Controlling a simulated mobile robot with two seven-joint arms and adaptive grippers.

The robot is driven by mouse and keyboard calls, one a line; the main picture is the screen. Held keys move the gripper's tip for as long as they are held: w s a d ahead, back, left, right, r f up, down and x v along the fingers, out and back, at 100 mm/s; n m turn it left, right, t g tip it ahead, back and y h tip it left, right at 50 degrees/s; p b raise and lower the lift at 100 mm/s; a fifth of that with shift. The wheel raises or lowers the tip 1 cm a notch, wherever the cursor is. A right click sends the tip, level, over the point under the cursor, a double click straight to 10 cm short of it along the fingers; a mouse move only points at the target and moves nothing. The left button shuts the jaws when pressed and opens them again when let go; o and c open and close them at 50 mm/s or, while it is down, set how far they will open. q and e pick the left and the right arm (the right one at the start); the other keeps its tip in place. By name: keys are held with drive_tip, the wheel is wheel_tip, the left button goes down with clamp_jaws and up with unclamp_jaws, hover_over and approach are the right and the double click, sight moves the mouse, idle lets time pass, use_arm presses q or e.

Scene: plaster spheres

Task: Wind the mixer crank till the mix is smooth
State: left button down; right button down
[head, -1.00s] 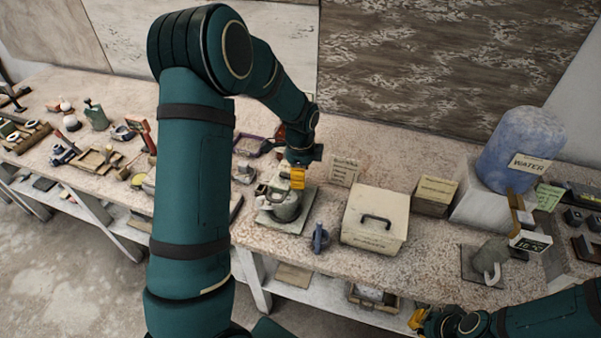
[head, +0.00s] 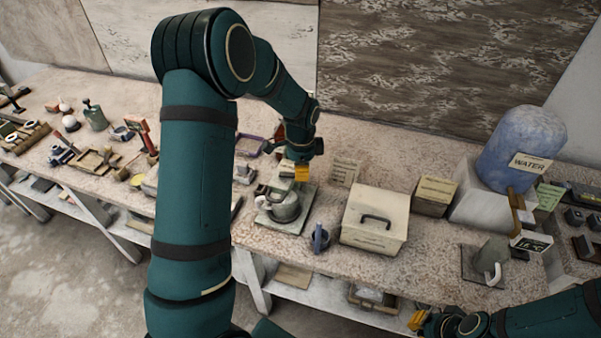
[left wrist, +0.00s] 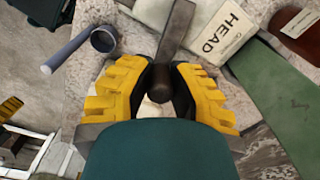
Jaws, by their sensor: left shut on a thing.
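The mixer is a grey metal pot (head: 286,210) with a pale handle, on a light base plate (head: 306,192) near the middle of the bench. My left gripper (head: 302,172) is over the mixer's top. In the left wrist view, its yellow fingers (left wrist: 160,88) are shut around the dark round crank knob (left wrist: 161,78). A flat grey crank arm (left wrist: 177,28) runs from the knob toward the top of that view. The mix inside the pot cannot be made out. My right gripper (head: 418,319) is low at the bench's front edge, away from the mixer; its jaws are too small to read.
A lidded cream box (head: 374,220) and a small blue cup (head: 319,238) stand right of the mixer. A printed card (head: 344,172) stands behind it. A blue water tank (head: 522,148) and a grey jug (head: 490,262) are farther right. Tools crowd the left.

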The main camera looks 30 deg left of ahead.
use_arm(q)
drive_tip(key=shift+w+a+n+b, duration=0.2)
drive_tip(key=shift+w+a+n, duration=0.35)
drive_tip(key=shift+n, duration=1.1)
drive_tip(key=shift+w+a+n+b, duration=0.15)
drive_tip(key=shift+w+a+n, duration=0.35)
drive_tip(key=shift+n, duration=1.1)
drive_tip(key=shift+w+a+n+b, duration=0.2)
drive_tip(key=shift+w+a+n, duration=0.35)
drive_tip(key=shift+n, duration=1.1)
drive_tip(key=shift+s+a, duration=0.15)
drive_tip(key=shift+a, duration=0.05)
drive_tip(key=c, duration=0.8)
unclamp_jaws()
drive_tip(key=shift+c, duration=0.2)
wheel_tip(320, 180, up, 12)
